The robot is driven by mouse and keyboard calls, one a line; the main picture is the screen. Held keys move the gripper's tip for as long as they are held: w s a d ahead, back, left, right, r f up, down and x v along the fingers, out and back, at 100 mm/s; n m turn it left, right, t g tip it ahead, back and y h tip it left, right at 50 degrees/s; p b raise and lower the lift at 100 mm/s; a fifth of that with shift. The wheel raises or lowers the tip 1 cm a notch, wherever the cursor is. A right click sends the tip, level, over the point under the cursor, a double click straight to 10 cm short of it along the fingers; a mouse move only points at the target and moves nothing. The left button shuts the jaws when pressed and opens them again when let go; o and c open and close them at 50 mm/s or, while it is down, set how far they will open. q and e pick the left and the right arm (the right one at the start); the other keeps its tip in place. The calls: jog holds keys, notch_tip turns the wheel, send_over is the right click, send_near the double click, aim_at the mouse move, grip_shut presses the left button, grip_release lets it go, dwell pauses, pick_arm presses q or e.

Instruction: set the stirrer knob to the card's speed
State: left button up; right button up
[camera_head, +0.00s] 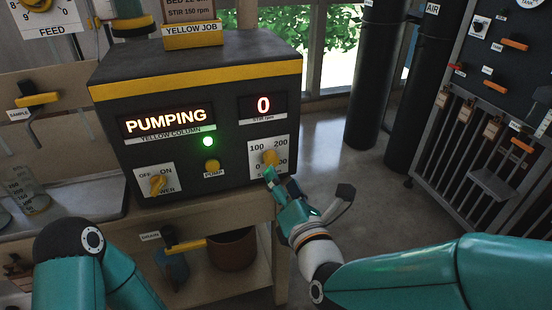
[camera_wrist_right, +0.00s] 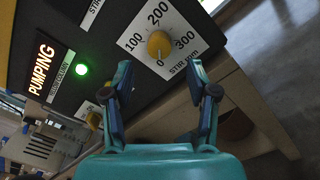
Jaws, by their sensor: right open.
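The stirrer knob (camera_head: 270,157) is a small yellow knob on a white dial marked 0 to 300, at the right of the dark panel. It also shows in the right wrist view (camera_wrist_right: 159,44), where its pointer appears to be at 0. The stir display (camera_head: 263,105) reads 0. The card (camera_head: 190,11) on top says STIR 150 rpm. My right gripper (camera_wrist_right: 160,68) is open and empty, its fingertips just short of the knob, one to each side in the wrist view. In the head view it is below the dial. My left gripper is out of view.
A lit PUMPING display (camera_head: 165,122), a green lamp (camera_head: 208,141), a yellow pump knob (camera_head: 211,166) and a power switch (camera_head: 158,185) share the panel. A drain handle (camera_head: 185,246) is below. Open floor (camera_head: 330,145) lies right of the bench.

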aim_at(273, 164)
jog(key=p+x, duration=0.1)
jog(key=x, duration=0.5)
jog(key=shift+w, duration=0.1)
jog(key=shift+w+a, duration=0.1)
jog(key=shift+w, duration=0.2)
jog(key=shift+c, duration=0.3)
grip_shut()
